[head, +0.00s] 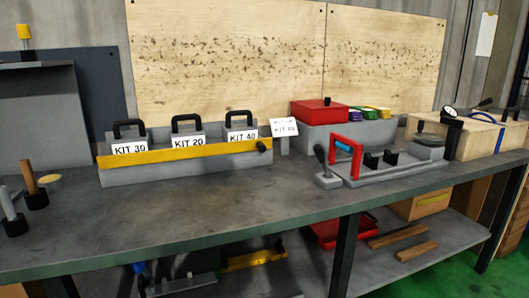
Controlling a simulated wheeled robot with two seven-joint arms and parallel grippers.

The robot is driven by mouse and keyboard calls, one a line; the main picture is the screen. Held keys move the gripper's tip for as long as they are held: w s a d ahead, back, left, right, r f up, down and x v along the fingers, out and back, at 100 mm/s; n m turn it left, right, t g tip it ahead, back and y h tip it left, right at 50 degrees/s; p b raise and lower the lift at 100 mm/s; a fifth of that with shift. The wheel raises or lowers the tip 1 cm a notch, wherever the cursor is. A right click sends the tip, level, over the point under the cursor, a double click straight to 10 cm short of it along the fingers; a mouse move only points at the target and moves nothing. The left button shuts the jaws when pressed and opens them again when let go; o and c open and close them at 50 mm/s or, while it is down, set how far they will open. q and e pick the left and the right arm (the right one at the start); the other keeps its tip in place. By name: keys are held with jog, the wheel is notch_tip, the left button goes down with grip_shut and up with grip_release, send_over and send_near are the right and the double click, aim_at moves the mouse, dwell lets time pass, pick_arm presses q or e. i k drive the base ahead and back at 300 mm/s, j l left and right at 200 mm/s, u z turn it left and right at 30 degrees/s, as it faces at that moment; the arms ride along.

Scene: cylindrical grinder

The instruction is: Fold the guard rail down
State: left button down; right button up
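The guard rail (180,153) is a long yellow bar across the front of a grey kit rack (180,174) on the bench. It stands upright in front of the kits, with a black knob (263,145) at its right end. Behind it stand kits with black handles, labelled KIT 30 (130,147), KIT 20 (188,142) and KIT 40 (242,135). The rail crosses just below or over the lower edges of their labels. Neither of my grippers shows in the head view.
A small KIT 40 sign (284,128) stands right of the rack. A fixture with a red handle (346,157) and a red box (320,111) are further right. Pegs (32,180) stand at the left. The bench front (190,225) is clear.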

aim_at(262, 144)
jog(key=i, duration=0.85)
